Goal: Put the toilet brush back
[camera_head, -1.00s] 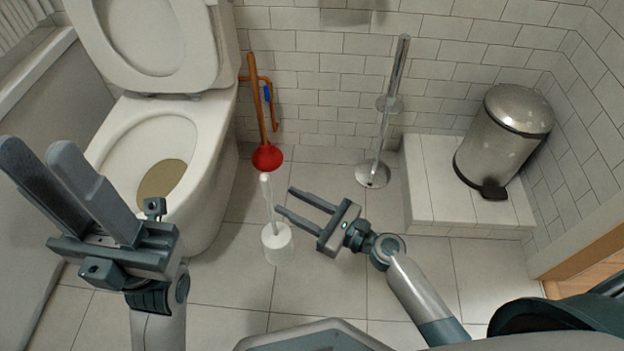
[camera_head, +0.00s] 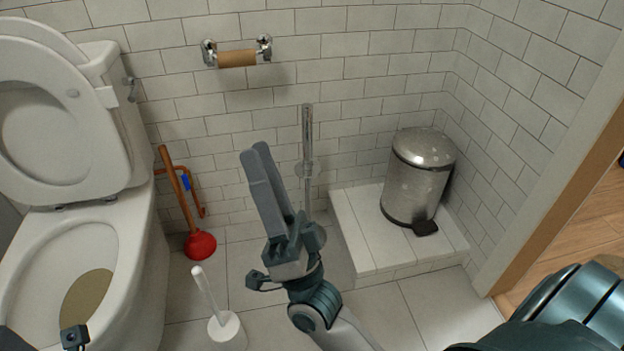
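The toilet brush's white handle (camera_head: 204,291) rises from a small white holder (camera_head: 227,334) on the floor, right of the toilet. The handle leans left at its top. The brush head is hidden, and the holder's base is near the picture's bottom edge. My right gripper (camera_head: 256,150) points upward, right of and above the brush, apart from it. Its two fingers overlap from this angle, so the gap is unclear; I see nothing held. Only a small dark part of my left gripper shows at the bottom left; its fingers are out of view.
The toilet (camera_head: 135,260) stands left. A red plunger (camera_head: 200,246) leans by the wall. A chrome stand (camera_head: 307,130) is partly hidden behind my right gripper. A metal bin (camera_head: 416,178) sits on a tiled step (camera_head: 370,250). An empty paper roll (camera_head: 237,58) hangs on the wall.

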